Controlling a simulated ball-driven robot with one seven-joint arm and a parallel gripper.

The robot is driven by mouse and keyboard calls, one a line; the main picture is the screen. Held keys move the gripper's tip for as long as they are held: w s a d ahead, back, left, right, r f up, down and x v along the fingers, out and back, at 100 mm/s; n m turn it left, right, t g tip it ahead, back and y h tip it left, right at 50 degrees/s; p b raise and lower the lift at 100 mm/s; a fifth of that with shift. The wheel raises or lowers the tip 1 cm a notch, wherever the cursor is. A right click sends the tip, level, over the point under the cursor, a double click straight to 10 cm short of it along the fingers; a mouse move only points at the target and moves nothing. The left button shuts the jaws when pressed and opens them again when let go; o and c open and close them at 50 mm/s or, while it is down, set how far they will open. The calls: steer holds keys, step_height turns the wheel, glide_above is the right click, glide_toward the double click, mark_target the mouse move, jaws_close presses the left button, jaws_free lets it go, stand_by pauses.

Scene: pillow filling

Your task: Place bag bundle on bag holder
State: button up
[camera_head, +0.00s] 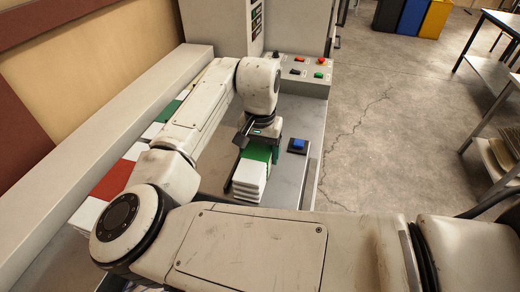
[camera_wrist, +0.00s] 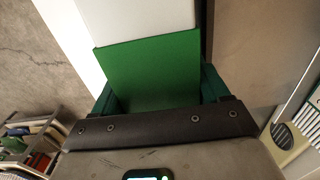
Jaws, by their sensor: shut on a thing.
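A bag bundle (camera_head: 250,178), a white stack with a green band, is at the metal worktop in the head view, under my gripper (camera_head: 260,152). In the wrist view the bundle's green band (camera_wrist: 150,70) lies between the two dark green fingers of my gripper (camera_wrist: 160,92), with its white part beyond. My gripper is shut on the bundle. A thin dark edge (camera_head: 229,184) shows along the bundle's left side; it may be part of the bag holder, but I cannot tell. The bundle's underside is hidden, so I cannot tell whether it rests on anything.
More stacks with a red band (camera_head: 115,180) and green bands lie in a row at the left, partly behind my arm. A blue button (camera_head: 297,145) sits right of the bundle. A control panel (camera_head: 302,70) stands behind. Bare worktop (camera_head: 300,112) shows at the back right.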

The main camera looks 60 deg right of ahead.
steer(key=shift+f, duration=0.1)
steer(key=o, duration=1.4)
steer(key=shift+w+r, duration=0.1)
steer(key=shift+r, duration=0.35)
step_height(320, 180, up, 11)
steer(key=shift+r+b, duration=0.2)
steer(key=shift+b, duration=0.4)
